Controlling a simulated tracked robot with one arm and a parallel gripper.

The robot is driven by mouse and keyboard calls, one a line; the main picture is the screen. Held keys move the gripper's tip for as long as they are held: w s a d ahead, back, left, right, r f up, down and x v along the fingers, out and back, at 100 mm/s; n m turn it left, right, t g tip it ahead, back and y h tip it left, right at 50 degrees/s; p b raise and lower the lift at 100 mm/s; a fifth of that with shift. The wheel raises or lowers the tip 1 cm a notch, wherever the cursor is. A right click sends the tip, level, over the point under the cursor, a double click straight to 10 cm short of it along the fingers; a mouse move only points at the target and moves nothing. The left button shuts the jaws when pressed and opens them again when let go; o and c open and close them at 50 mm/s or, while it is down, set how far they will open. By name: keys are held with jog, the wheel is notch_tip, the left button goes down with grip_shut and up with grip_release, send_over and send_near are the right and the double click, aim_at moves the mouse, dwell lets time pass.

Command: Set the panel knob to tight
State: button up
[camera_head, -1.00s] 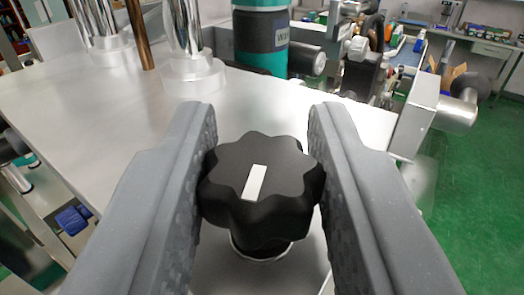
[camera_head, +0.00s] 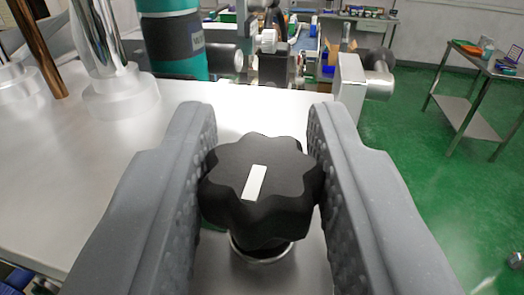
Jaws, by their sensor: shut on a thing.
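The panel knob (camera_head: 262,190) is black with a lobed rim and a white pointer mark on top, in the middle of the camera_head view. The white mark leans slightly right at its far end. My gripper (camera_head: 262,165) has one grey finger on each side of the knob and is shut on it. The knob sits on a short stem with a metal collar (camera_head: 262,250) on the metal panel. No tight or loose label shows in view.
A metal plate (camera_head: 60,170) spreads behind and to the left. Polished posts (camera_head: 100,45) and a teal cylinder (camera_head: 172,45) stand on it. A metal block with a cylinder (camera_head: 350,85) is at the right edge. Green floor and a side table (camera_head: 470,110) lie beyond.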

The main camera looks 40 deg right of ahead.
jog(key=shift+w+a+m+g+h+p, duration=0.15)
jog(key=shift+m+g+h+p, duration=0.95)
jog(key=shift+p, duration=0.7)
jog(key=m+g+h+p, duration=0.1)
jog(key=m+g+h, duration=0.2)
jog(key=g, duration=0.1)
jog(key=shift+f+g, duration=0.15)
jog(key=shift+g, duration=0.15)
jog(key=m+g+h, duration=0.1)
jog(key=m+g, duration=0.1)
jog(key=g, duration=0.1)
jog(key=m+g, duration=0.3)
jog(key=g, duration=0.1)
jog(key=shift+h, duration=0.4)
jog(key=shift+m+g, duration=0.7)
jog(key=shift+g, duration=0.3)
jog(key=shift+r+m+g+y, duration=0.15)
jog(key=shift+m+g+y, duration=0.2)
jog(key=shift+m+g, duration=0.7)
jog(key=shift+r+m+g+y, duration=0.1)
jog(key=shift+m+g+y, duration=0.35)
jog(key=shift+g, duration=1.1)
jog(key=o, duration=0.9)
jog(key=shift+f, duration=0.1)
jog(key=shift+o, duration=0.2)
